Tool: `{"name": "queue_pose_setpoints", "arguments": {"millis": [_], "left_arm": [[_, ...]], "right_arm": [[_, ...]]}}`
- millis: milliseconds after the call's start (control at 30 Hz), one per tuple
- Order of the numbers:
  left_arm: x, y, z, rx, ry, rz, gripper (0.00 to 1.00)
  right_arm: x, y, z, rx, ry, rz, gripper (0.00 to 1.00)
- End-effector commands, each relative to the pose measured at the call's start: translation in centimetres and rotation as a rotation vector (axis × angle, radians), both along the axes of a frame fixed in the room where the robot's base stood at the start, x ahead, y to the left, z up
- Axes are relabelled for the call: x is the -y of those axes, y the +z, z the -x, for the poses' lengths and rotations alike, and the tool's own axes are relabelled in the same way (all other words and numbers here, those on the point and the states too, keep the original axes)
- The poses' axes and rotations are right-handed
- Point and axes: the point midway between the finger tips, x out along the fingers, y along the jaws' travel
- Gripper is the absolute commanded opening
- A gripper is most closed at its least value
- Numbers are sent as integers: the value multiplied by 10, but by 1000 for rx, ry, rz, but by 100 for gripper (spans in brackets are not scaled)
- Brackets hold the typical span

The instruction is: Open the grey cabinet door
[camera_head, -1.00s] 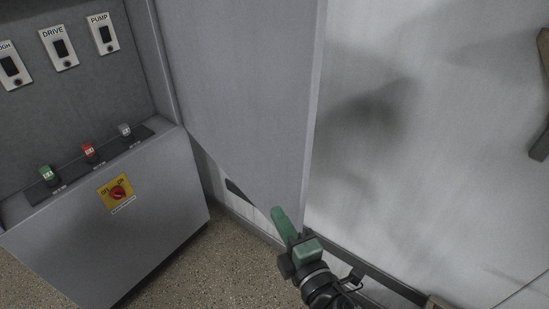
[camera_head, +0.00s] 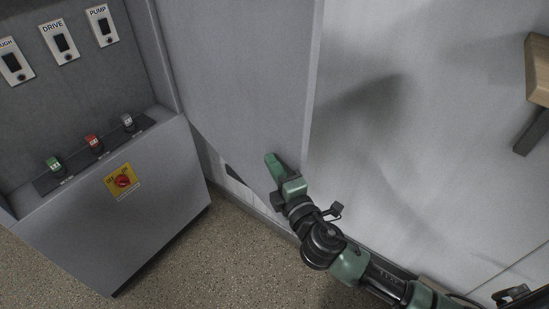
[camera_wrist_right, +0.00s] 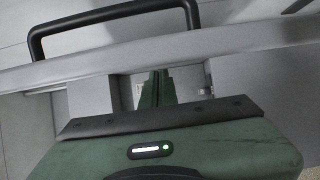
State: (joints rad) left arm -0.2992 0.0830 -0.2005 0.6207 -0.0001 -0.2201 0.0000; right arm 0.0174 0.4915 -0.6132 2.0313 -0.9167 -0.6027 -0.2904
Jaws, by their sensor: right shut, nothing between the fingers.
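The grey cabinet door (camera_head: 240,70) stands swung open in the head view, sticking out from the right side of the control cabinet. Its free edge runs down the middle of the picture. My right gripper (camera_head: 271,160) is shut and empty, with its green fingers in front of the door's lower part near the free edge; whether they touch it I cannot tell. In the right wrist view the shut fingers (camera_wrist_right: 156,88) point at the pale door edge band. A black bar handle (camera_wrist_right: 115,16) shows beyond that band. My left gripper is out of view.
The control cabinet's sloped lower front (camera_head: 125,205) carries a yellow plate with a red knob (camera_head: 123,181) and several coloured switches. A pale wall (camera_head: 430,120) is at right, with a wooden-topped item (camera_head: 538,75) at its edge. Speckled floor (camera_head: 225,255) lies below.

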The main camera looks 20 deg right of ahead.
Motion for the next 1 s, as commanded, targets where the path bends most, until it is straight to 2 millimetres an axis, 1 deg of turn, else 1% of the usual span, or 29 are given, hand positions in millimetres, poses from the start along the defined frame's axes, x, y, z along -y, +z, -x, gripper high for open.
{"name": "queue_pose_setpoints", "arguments": {"millis": [100, 433, 533, 567, 667, 800, 1000], "left_arm": [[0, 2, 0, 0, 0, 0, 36], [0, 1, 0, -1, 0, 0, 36], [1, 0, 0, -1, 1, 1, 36], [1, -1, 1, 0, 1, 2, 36], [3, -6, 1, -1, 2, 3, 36], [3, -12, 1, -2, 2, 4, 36], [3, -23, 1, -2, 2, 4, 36]], "right_arm": [[5, 0, -2, -1, 0, 0, 0], [6, -1, -2, 0, 0, 0, 0], [14, -3, -6, 0, -1, 4, 0], [19, -4, -9, -2, -2, 5, 0], [43, -6, -20, -3, -4, 10, 0], [82, -6, -39, -1, -3, 10, 0], [132, -6, -70, -1, -1, 9, 0]]}}
